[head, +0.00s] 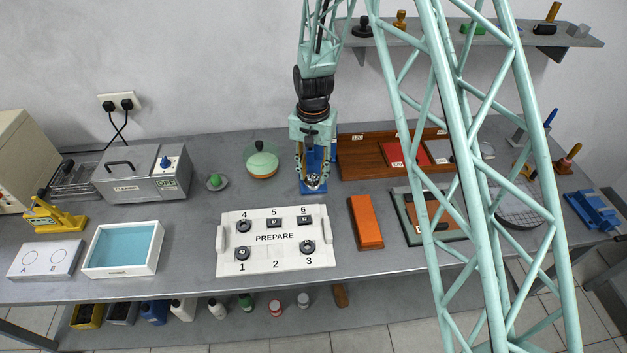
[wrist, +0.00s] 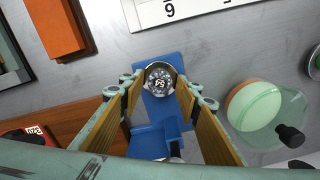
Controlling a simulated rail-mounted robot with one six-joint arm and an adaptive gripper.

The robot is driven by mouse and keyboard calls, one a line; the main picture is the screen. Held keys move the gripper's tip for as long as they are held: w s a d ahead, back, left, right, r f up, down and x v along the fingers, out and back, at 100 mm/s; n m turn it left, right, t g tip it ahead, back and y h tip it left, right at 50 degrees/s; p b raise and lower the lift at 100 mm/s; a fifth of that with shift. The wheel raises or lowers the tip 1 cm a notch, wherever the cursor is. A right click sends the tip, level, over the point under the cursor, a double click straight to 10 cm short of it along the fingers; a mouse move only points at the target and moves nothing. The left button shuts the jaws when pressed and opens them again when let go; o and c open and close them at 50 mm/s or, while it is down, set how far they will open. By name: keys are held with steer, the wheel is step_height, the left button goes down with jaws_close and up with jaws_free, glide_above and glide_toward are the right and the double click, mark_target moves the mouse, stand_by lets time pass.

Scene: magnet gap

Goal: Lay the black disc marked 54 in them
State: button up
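My gripper (head: 314,186) points down, its two fingers closed in on either side of a small round disc with a speckled silver and dark face. In the wrist view the disc (wrist: 160,80) sits between the fingertips (wrist: 160,86). Its label is upside down there and seems to read 54. Below and behind it stands a blue fixture (wrist: 178,63) with a flat plate and a raised block; it also shows in the head view (head: 307,187). The fingers partly hide the fixture, and any gap in it is not clear. I cannot tell whether disc and fixture touch.
A white PREPARE board (head: 275,254) with several black pieces lies in front; spot 2 is empty. A lidded green-orange dish (head: 262,160) stands left, an orange block (head: 365,222) right. A wooden tray (head: 365,160) lies close on the right. Bare bench separates them.

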mark_target(313, 177)
steer(key=c, duration=0.7)
steer(key=shift+r, duration=0.15)
steer(key=shift+r+p, duration=0.95)
steer(key=shift+r, duration=1.4)
steer(key=shift+r, duration=0.1)
